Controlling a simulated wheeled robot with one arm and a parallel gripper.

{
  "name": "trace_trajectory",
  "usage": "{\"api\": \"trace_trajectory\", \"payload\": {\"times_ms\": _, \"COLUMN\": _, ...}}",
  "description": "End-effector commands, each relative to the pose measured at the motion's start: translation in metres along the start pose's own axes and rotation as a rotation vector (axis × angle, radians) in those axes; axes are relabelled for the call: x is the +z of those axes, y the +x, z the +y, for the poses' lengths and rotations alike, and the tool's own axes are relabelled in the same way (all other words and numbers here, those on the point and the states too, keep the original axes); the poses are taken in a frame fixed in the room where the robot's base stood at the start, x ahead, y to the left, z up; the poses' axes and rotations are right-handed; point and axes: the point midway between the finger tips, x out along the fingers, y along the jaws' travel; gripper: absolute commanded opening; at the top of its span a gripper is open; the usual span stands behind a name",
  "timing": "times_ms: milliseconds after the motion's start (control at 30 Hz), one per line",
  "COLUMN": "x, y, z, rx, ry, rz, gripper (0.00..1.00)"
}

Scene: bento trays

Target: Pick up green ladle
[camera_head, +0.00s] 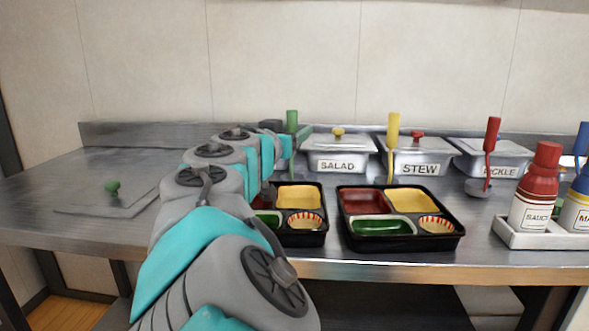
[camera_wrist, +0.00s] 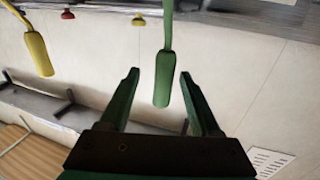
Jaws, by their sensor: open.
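The green ladle (camera_head: 292,122) stands upright at the back of the counter in the head view, its lower part hidden behind my arm. In the wrist view its green handle (camera_wrist: 163,79) hangs into the gap between my two fingers, apart from both. My gripper (camera_wrist: 158,80) is open, with one finger on each side of the handle. In the head view my gripper is mostly hidden by my arm near the ladle.
Lidded pans labelled salad (camera_head: 338,166), stew (camera_head: 419,169) and pickle (camera_head: 500,172) stand along the back. Yellow (camera_head: 393,132) and red (camera_head: 491,135) ladles stand upright beside them. Two black bento trays (camera_head: 345,240) (camera_head: 300,240) lie in front. Sauce bottles (camera_head: 535,195) are at right.

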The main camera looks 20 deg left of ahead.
Motion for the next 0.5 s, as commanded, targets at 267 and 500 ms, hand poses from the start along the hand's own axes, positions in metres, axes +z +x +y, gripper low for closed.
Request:
{"api": "trace_trajectory", "payload": {"times_ms": 267, "x": -0.004, "y": 0.032, "z": -0.005, "rx": 0.0, "ry": -0.001, "rz": -0.002, "gripper": 0.64}}
{"api": "trace_trajectory", "payload": {"times_ms": 500, "x": -0.002, "y": 0.049, "z": -0.005, "rx": 0.001, "ry": -0.001, "rz": -0.001, "gripper": 0.64}}
